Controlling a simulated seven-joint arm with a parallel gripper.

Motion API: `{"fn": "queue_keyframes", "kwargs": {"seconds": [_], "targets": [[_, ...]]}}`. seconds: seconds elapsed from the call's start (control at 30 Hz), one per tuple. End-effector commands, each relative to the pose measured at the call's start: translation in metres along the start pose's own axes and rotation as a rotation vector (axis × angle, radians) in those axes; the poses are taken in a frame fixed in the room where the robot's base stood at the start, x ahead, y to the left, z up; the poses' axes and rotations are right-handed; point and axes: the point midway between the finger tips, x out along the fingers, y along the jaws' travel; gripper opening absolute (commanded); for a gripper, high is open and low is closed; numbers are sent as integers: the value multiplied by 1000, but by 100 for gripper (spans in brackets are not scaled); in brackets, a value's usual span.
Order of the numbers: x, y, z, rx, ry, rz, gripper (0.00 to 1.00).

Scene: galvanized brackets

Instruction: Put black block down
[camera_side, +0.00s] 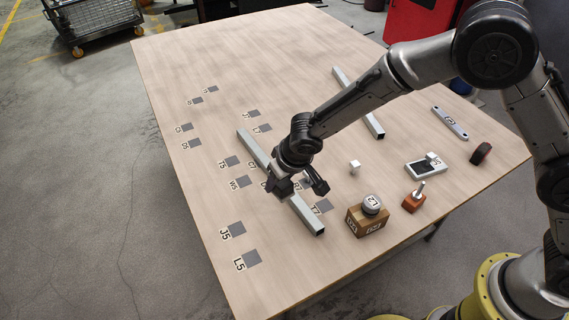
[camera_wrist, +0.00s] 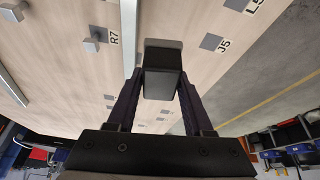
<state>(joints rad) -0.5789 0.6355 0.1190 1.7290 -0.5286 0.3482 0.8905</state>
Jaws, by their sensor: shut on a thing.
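My gripper (camera_side: 300,187) is above the table near the long grey bar, by the marked squares. In the wrist view my gripper (camera_wrist: 160,85) is shut on the black block (camera_wrist: 162,84), a dark box with a lighter grey end face. The block is held between the two fingers. In the side view the fingers and wrist make the block hard to pick out, and its height above the table is hard to judge.
Long bars (camera_side: 307,215) (camera_side: 372,118) lie on the table. Labelled grey squares (camera_side: 237,229) are spread over its left half. A wooden block (camera_side: 366,222) with a round weight, an orange block (camera_side: 413,202), a white cube (camera_side: 354,167) and a tray-like device (camera_side: 427,167) stand right.

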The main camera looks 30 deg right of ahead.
Motion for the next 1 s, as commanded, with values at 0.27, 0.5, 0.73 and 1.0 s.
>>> {"fn": "queue_keyframes", "kwargs": {"seconds": [0.27, 0.5, 0.73, 1.0], "targets": [[4, 27, -8, -93, -6, -26, 0], [12, 113, -27, -18, -2, -7, 0], [13, 181, -31, 118, 0, 29, 0], [27, 201, -42, 152, -1, 43, 0]]}}
